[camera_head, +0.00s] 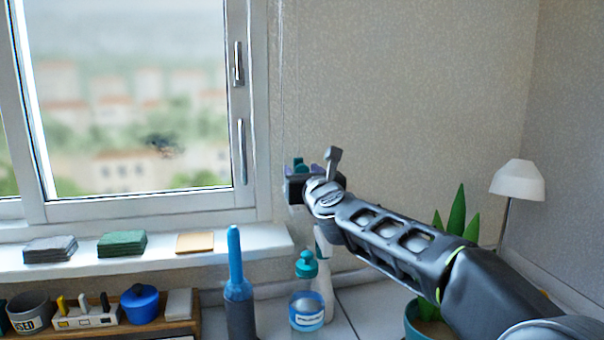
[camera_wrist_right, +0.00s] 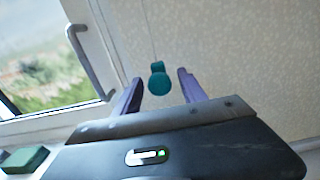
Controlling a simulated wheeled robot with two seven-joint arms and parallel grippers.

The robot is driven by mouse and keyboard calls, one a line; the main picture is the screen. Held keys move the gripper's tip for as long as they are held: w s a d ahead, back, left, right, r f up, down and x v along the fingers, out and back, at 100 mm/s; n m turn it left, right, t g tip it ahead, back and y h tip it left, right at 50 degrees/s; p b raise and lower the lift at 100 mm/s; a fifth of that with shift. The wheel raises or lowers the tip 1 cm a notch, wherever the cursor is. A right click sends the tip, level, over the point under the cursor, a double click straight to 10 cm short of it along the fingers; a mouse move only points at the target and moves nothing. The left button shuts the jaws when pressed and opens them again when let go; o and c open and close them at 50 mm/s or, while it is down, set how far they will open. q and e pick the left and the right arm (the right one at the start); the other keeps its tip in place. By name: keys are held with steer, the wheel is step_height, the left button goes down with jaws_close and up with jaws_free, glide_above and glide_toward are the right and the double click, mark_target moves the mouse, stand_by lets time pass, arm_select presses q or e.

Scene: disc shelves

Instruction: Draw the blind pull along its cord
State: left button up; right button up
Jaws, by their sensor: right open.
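The blind pull (camera_wrist_right: 157,80) is a small teal knob hanging on a thin cord (camera_wrist_right: 150,35) in the right wrist view. My right gripper (camera_wrist_right: 159,90) is open, with its two purple fingers on either side of the pull and a gap visible at each side. In the head view, the teal pull (camera_head: 298,163) shows just past my right gripper (camera_head: 302,170), partly hidden by it. The cord (camera_head: 283,80) runs up the wall beside the window frame. My left gripper is not in view.
The window (camera_head: 130,100) with its handles (camera_head: 239,62) is left of the gripper. A white lamp (camera_head: 518,180) stands at right.

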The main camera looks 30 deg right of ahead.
steer(key=v, duration=0.7)
steer(key=shift+s+a, duration=0.15)
steer(key=shift+s, duration=0.25)
